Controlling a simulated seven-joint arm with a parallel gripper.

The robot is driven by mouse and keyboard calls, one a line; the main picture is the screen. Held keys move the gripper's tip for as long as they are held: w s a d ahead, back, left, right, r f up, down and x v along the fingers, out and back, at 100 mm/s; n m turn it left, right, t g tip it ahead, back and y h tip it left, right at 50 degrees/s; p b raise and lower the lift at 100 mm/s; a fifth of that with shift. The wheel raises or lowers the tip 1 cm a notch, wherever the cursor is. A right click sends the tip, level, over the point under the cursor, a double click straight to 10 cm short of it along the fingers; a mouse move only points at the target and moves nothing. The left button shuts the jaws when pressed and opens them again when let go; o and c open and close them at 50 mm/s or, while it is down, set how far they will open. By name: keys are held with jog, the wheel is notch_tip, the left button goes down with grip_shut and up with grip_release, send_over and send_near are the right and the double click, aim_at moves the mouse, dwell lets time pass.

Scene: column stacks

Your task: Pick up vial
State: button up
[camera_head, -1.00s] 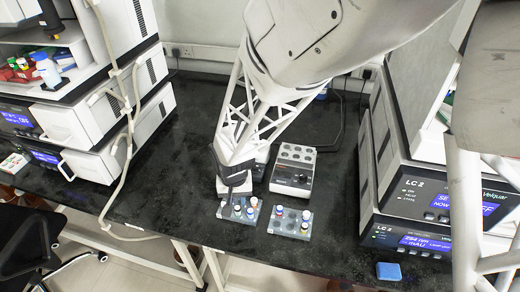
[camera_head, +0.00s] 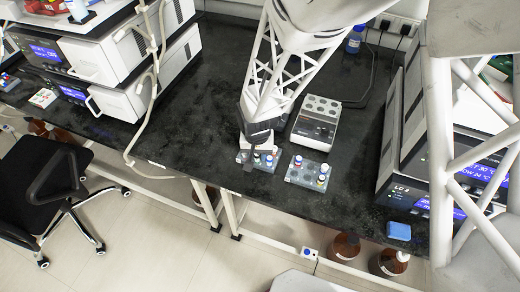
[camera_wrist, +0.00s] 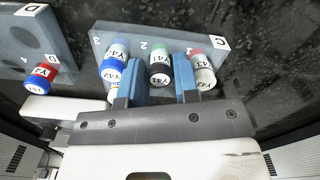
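My gripper (camera_wrist: 162,85) has its two blue fingers apart in the wrist view, one on each side of a vial with a green and black cap (camera_wrist: 160,62) marked Y41. Dark gaps show beside the vial, and I see no clear contact. The vial stands in grey rack C (camera_wrist: 140,34). Blue-capped vials (camera_wrist: 112,72) stand left of the fingers, and a red-capped vial (camera_wrist: 195,54) and another vial (camera_wrist: 203,76) stand to the right. In the head view my gripper (camera_head: 250,160) is low over the left rack (camera_head: 241,157) and partly hides it.
A second rack (camera_head: 302,178) with a few vials lies close by; rack D (camera_wrist: 30,45) in the wrist view holds a red and blue vial (camera_wrist: 40,78). A grey block device (camera_head: 316,128) stands behind. A blue box (camera_head: 399,231) lies near the bench's front edge. LC instruments flank the bench.

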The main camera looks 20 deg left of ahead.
dwell(0.4)
grip_shut()
jog(key=shift+r, duration=0.1)
jog(key=shift+r, duration=1.7)
jog(key=s+d+r, duration=0.1)
jog(key=s+d, duration=0.9)
jog(key=s, duration=0.2)
jog(key=shift+d+r, duration=0.2)
jog(key=shift+d, duration=0.05)
